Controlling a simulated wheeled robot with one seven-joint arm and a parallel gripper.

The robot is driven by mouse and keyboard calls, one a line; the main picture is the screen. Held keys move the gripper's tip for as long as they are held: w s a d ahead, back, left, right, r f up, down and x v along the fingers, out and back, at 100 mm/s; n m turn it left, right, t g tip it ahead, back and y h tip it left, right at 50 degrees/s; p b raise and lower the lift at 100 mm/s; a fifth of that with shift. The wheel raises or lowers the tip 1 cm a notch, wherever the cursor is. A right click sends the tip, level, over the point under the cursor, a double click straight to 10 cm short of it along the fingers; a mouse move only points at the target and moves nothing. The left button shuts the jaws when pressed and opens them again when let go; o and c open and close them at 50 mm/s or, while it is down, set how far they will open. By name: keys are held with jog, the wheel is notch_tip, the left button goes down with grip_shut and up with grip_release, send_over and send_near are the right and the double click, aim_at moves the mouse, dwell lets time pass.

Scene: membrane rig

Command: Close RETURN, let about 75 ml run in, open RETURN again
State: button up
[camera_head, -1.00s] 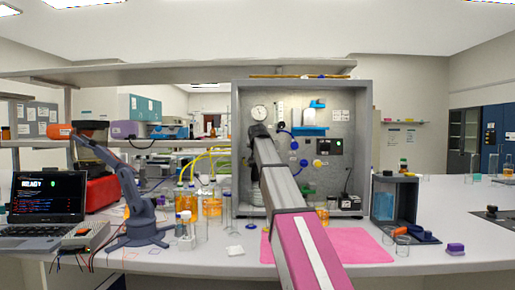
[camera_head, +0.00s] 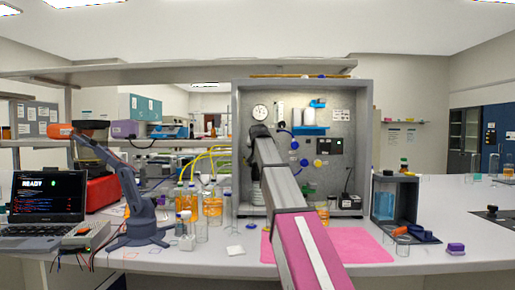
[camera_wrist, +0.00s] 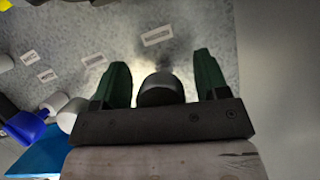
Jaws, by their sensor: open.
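In the wrist view my gripper (camera_wrist: 160,64) is open. Its two green fingers stand apart, one on each side of a dark grey round knob or post (camera_wrist: 161,89), with gaps visible at both sides. I cannot read whether this is RETURN; the panel labels (camera_wrist: 157,37) are too blurred.
A pink mat (camera_head: 358,246) lies before the rig. Bottles with orange liquid (camera_head: 212,207) and clear glassware stand left of it, beside a small blue-grey arm (camera_head: 142,222) and a laptop (camera_head: 47,200). A grey box with blue liquid (camera_head: 384,205) stands at right.

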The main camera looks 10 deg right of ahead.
jog(key=shift+s, duration=0.1)
jog(key=v, duration=1)
jog(key=shift+s, duration=0.3)
jog(key=shift+r, duration=0.15)
dwell(6.5)
